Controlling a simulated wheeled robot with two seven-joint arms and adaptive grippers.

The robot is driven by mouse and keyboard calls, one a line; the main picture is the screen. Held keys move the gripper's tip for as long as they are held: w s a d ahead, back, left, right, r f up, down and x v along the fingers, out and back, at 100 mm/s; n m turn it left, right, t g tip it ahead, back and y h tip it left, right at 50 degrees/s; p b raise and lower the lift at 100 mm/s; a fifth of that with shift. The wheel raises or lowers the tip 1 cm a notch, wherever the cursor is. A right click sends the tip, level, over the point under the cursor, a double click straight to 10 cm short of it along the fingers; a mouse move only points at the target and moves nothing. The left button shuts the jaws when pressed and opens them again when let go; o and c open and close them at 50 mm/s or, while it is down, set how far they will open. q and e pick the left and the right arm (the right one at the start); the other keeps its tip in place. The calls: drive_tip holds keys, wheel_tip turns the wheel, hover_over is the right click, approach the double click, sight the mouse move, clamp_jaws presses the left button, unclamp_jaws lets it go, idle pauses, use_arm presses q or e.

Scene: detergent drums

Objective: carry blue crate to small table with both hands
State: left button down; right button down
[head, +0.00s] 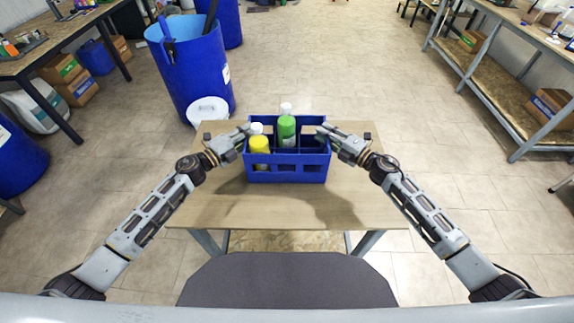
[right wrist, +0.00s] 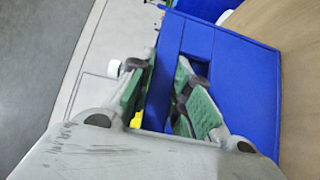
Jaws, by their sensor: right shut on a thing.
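The blue crate (head: 287,173) is in the middle of the head view, upright, over the small wooden table (head: 225,208). I cannot tell if its base touches the top. It holds a yellow bottle (head: 260,145) and a green bottle (head: 287,130), both with white caps, in its left and middle parts. My right gripper (head: 324,130) is shut on the crate's right wall; the right wrist view shows its green-padded fingers on both sides of the blue wall (right wrist: 235,75). My left gripper (head: 245,130) is at the crate's left wall; its fingertips are too small to read.
A large blue drum (head: 195,80) and a white lidded bucket (head: 208,110) stand just beyond the table's far left corner. A workbench (head: 65,40) is at the left and shelved benches (head: 500,80) are at the right. The floor beyond and right of the table is clear.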

use_arm(q)
drive_tip(key=c, duration=1.3)
unclamp_jaws()
drive_tip(key=shift+f, duration=0.1)
use_arm(e)
drive_tip(key=c, duration=1.3)
unclamp_jaws()
drive_tip(key=shift+f, duration=0.1)
use_arm(q)
drive_tip(key=shift+s+a, duration=0.1)
drive_tip(key=shift+v, duration=5.9)
use_arm(e)
drive_tip(key=shift+s+d, duration=0.1)
drive_tip(key=shift+s, duration=0.05)
drive_tip(key=shift+v, duration=5.85)
